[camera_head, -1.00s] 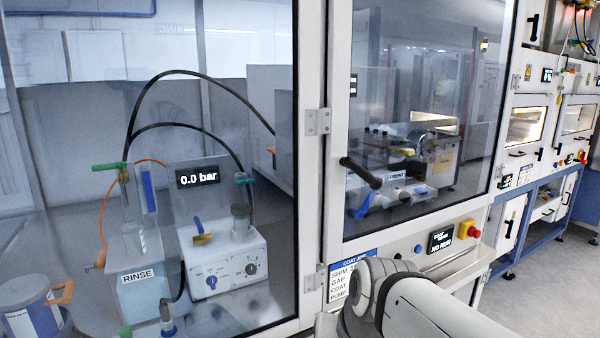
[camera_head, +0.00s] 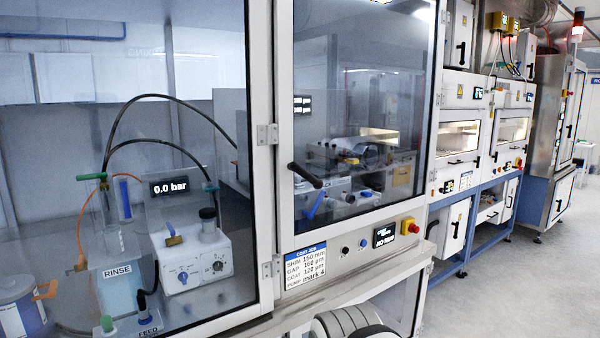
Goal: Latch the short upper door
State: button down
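The short upper door (camera_head: 385,65) is a framed glass door on the right part of the coating enclosure, above a control panel. It looks flush with its frame, though a small gap cannot be ruled out. Its black lever handle (camera_head: 305,175) is at the lower left of the door and lies nearly level, sloping slightly down to the right. Whether its latch is engaged cannot be told. My gripper is out of view. Only a rounded white and grey link of my arm shows at the bottom centre, below the control panel and apart from the handle.
A control panel with a job label (camera_head: 305,263), a small display and a red stop button (camera_head: 410,227) juts out below the door. A taller glass door (camera_head: 60,150) stands to the left with equipment behind it. Oven cabinets (camera_head: 458,142) line the right; the grey floor (camera_head: 500,290) there is clear.

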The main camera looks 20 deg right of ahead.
aim_at(317, 182)
jog(key=z, duration=0.2)
jog(key=i, duration=1.1)
jog(key=u, duration=0.15)
